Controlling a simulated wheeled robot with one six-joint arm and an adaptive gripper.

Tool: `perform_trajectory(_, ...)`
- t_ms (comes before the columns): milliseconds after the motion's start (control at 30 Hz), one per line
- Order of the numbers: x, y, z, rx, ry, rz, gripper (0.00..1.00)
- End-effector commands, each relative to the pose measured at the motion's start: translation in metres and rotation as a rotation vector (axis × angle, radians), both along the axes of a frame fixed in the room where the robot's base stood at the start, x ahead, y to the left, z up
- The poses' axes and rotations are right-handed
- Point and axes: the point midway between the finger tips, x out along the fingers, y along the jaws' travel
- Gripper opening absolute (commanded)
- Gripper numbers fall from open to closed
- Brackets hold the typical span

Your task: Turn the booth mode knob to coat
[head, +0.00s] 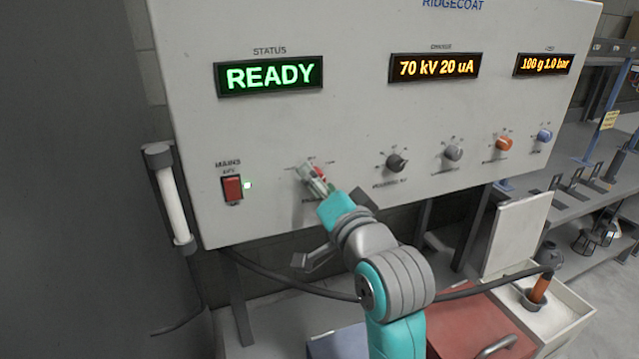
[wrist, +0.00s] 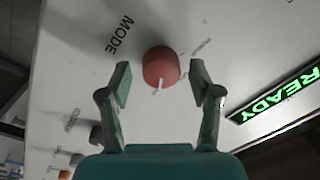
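The booth mode knob (wrist: 160,66) is red with a white pointer line and sits on the pale control panel, beside the word MODE, in the wrist view. In the head view the knob (head: 320,173) is partly hidden by my gripper (head: 313,183). My gripper (wrist: 160,80) is open, one finger on each side of the knob in the wrist view, with a visible gap on both sides. I cannot tell whether the fingertips reach past the knob's face. The position labels around the knob are too blurred to read, so its setting cannot be told.
The panel (head: 350,120) has a READY display (head: 269,76), a red mains switch (head: 232,188) with a green light, and a dark knob (head: 397,162) right of my gripper. Grey, orange and blue knobs lie further right. A white cylinder (head: 172,200) hangs at the panel's left edge.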

Motion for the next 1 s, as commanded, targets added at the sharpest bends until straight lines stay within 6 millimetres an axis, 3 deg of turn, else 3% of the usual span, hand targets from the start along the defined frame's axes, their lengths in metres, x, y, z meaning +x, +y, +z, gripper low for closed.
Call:
perform_trajectory(333,-0.005,-0.001,0.0,0.0,-0.001,0.001,0.65)
perform_trajectory(733,-0.058,-0.021,-0.003,0.0,-0.001,0.0,0.65)
perform_trajectory(1000,-0.071,-0.025,-0.004,0.0,-0.001,0.001,0.65)
